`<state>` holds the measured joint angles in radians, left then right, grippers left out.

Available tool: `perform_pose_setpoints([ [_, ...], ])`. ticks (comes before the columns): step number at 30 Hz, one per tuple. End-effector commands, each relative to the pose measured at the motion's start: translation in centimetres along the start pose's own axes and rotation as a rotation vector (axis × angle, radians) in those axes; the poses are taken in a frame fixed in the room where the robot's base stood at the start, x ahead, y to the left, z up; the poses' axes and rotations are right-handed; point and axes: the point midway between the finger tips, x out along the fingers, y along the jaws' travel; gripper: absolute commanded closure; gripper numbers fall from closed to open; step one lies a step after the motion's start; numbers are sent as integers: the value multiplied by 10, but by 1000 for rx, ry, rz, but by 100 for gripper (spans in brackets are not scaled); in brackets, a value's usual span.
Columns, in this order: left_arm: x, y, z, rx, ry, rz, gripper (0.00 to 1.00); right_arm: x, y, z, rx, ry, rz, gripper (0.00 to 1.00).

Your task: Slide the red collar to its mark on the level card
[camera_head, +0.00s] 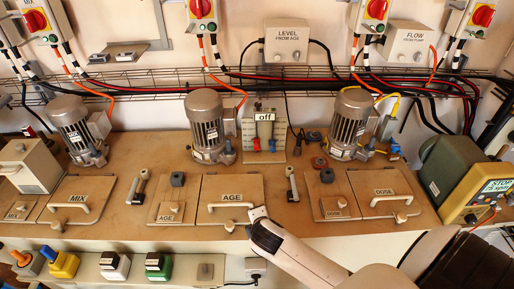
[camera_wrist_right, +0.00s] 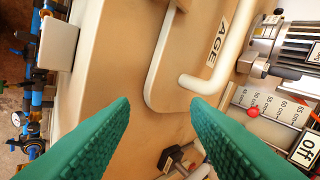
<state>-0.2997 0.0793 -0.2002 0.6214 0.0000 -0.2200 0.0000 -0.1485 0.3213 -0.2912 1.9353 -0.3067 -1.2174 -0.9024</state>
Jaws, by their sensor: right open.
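The level card (camera_wrist_right: 272,97) shows at the right of the right wrist view, with printed cm marks. The red collar (camera_wrist_right: 253,112) is a small red spot against the card. In the head view the card (camera_head: 248,128) stands upright at the back middle, behind the AGE lid, with small red parts (camera_head: 256,145) low on it. I cannot tell which mark the collar is at. My right gripper (camera_wrist_right: 160,102) is open and empty, its two green fingers spread over the bench near the AGE lid handle. In the head view it (camera_head: 258,214) is at the lid's front edge, well short of the card. My left gripper is out of view.
The AGE lid (camera_head: 218,190) has a raised handle (camera_wrist_right: 228,65) close to my fingers. Motors (camera_head: 208,122) (camera_head: 350,120) flank the card, and a sign reading "off" (camera_head: 265,117) is at its top.

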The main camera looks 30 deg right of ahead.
Motion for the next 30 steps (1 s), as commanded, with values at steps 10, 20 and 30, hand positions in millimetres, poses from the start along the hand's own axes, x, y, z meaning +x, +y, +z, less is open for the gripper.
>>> perform_pose_setpoints([
  [10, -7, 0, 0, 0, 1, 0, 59, 43, -128, -40, -805, 273, -243, 57],
  [20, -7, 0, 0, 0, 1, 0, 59, 66, -169, -57, -1086, 398, -274, 57],
  [30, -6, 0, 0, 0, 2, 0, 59, 114, -190, -66, -1080, 394, -272, 57],
])
